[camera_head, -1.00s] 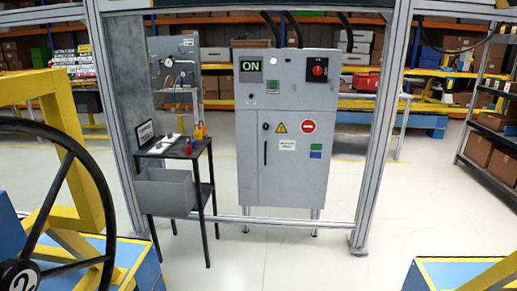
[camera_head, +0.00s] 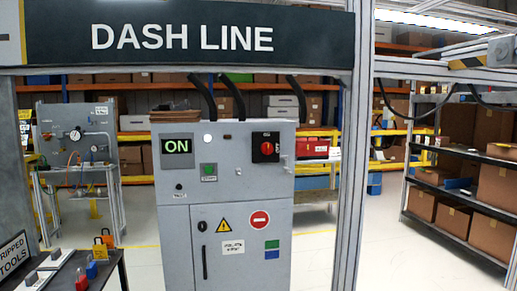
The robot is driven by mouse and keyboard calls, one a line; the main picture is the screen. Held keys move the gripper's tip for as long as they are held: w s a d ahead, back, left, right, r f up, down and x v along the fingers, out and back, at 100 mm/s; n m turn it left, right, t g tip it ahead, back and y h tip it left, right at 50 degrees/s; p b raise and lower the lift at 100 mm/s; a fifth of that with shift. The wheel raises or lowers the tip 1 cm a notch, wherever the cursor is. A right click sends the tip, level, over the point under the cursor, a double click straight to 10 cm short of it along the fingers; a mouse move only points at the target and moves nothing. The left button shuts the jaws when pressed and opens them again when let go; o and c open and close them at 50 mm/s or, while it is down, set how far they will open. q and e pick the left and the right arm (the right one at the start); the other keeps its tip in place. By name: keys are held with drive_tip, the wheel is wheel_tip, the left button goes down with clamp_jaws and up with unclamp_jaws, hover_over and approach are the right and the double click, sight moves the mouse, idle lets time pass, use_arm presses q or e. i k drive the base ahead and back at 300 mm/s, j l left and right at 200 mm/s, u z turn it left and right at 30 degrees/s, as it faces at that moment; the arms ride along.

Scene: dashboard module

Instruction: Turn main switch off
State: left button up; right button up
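The main switch (camera_head: 266,147) is a red rotary knob on a black square plate, at the upper right of a grey electrical cabinet (camera_head: 180,225). A display (camera_head: 176,147) at the cabinet's upper left reads "ON" in green letters. A small green button (camera_head: 208,170) sits between them, lower down. The cabinet door below carries a yellow warning triangle (camera_head: 223,225), a red no-entry sign (camera_head: 260,219) and a black handle (camera_head: 205,262). Neither of my grippers is in view.
A metal frame post (camera_head: 351,180) stands just right of the cabinet, under a "DASH LINE" sign (camera_head: 180,37). A black tool table (camera_head: 112,262) with padlocks is at lower left. Shelves with boxes (camera_head: 490,225) stand at right. Some floor between post and shelves is clear.

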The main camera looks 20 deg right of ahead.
sight(267, 148)
drive_tip(key=i+z, duration=0.15)
drive_tip(key=i, duration=0.25)
drive_tip(key=i+j+z, duration=0.2)
drive_tip(key=i, duration=0.2)
drive_tip(key=i+j+z, duration=0.15)
drive_tip(key=i, duration=0.25)
